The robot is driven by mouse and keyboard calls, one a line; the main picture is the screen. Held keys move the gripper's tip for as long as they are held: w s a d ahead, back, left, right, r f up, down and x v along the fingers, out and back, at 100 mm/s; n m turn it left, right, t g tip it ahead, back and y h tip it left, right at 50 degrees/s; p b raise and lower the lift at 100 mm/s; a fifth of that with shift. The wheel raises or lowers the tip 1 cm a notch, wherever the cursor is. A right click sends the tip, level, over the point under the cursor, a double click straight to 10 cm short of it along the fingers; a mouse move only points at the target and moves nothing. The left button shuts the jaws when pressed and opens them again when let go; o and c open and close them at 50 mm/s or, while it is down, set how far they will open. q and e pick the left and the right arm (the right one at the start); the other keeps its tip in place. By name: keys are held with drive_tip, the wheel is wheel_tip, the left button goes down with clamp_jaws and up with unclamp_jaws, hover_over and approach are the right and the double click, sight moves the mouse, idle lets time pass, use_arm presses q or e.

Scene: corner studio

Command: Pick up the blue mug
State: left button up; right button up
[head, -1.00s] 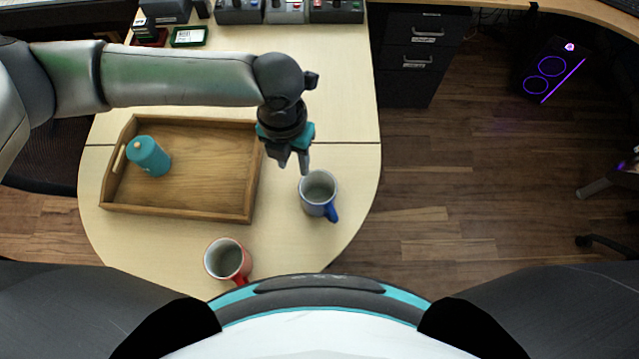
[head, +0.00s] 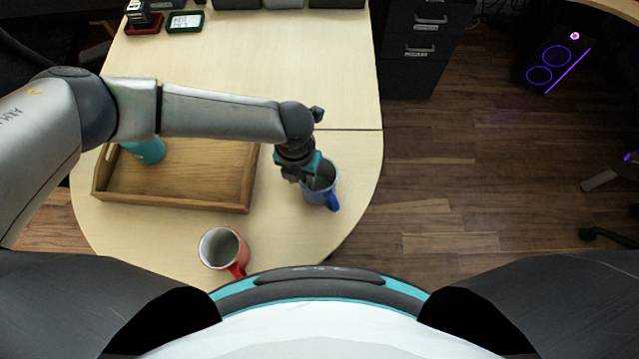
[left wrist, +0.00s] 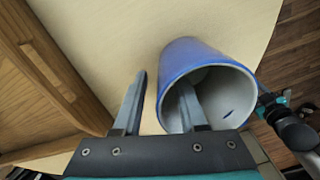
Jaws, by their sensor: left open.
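The blue mug (head: 323,192) stands on the light wood table, right of the tray, with its blue handle toward the front. It also shows in the left wrist view (left wrist: 190,60), its pale inside facing the camera. My left gripper (head: 305,180) is at the mug's rim. In the left wrist view the left gripper (left wrist: 160,95) is open, with one finger inside the mug's mouth and the other outside, left of the wall. The mug's wall lies between the fingers, with a gap visible on the outer side.
A wooden tray (head: 178,204) with a teal canister (head: 148,151) lies left of the mug. A red-handled mug (head: 223,249) stands near the front edge. The table's curved right edge is close to the blue mug. The table behind is largely clear.

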use_arm(q)
drive_tip(key=shift+c, duration=0.2)
clamp_jaws()
idle(1.3)
